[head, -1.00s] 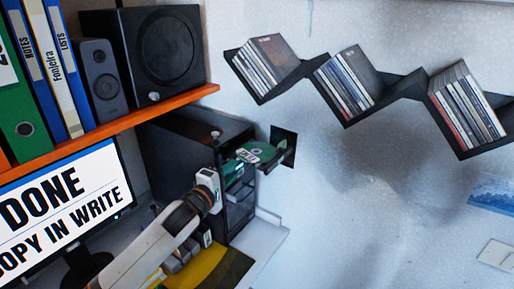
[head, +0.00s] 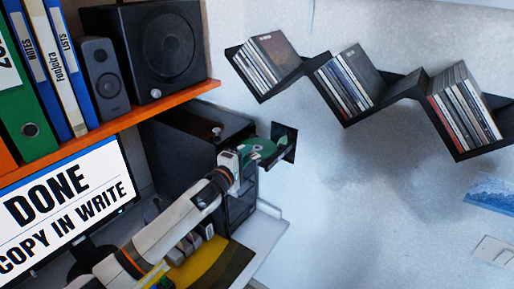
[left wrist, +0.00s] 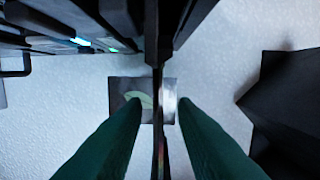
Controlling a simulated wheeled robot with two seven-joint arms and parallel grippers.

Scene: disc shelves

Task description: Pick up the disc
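In the left wrist view, the two dark green fingers of this gripper (left wrist: 160,128) are apart. A thin dark strip, seen edge-on, stands between them without clear contact; it seems to be the tray with the disc. The disc's face cannot be made out there. My right gripper is not in view.
A small dark square panel (head: 286,137) is on the wall just behind the disc. A black zigzag shelf (head: 405,88) with several case stacks hangs at the upper right. A monitor (head: 70,205) reads "DONE COPY IN WRITE". An orange shelf (head: 120,122) holds speakers and binders.

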